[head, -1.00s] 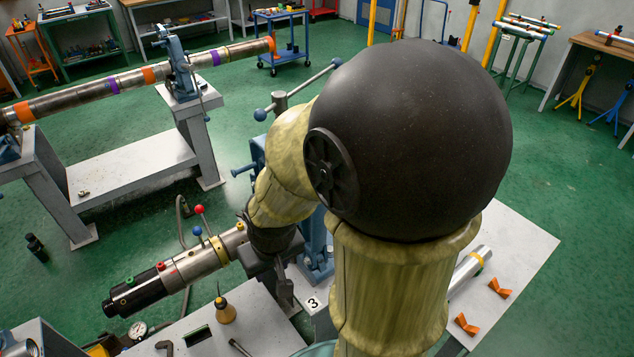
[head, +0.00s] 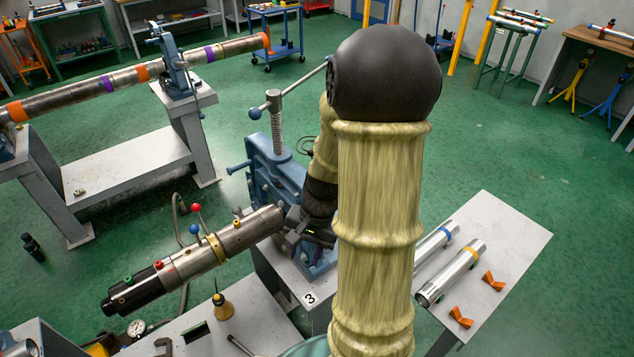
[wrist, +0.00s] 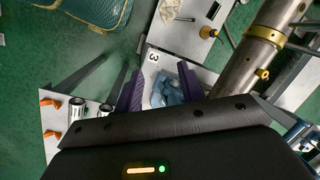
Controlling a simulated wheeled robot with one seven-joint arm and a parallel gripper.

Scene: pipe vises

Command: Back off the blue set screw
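The steel pipe assembly (head: 190,262) reaches out left from the blue vise (head: 275,180). I see no small blue screw on the pipe for certain; a blue screw handle (head: 238,168) projects from the vise's left side. My gripper (head: 308,228) is beside the pipe's right end, partly hidden by my arm. In the wrist view its purple fingers (wrist: 161,90) are apart and empty. The pipe's yellow screw (wrist: 262,73) is right of them.
A grey table (head: 510,245) at right holds two silver pipes (head: 455,272) and orange wedge blocks (head: 462,318). The number 3 plate (head: 309,299) is on the vise stand. Green floor is open behind.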

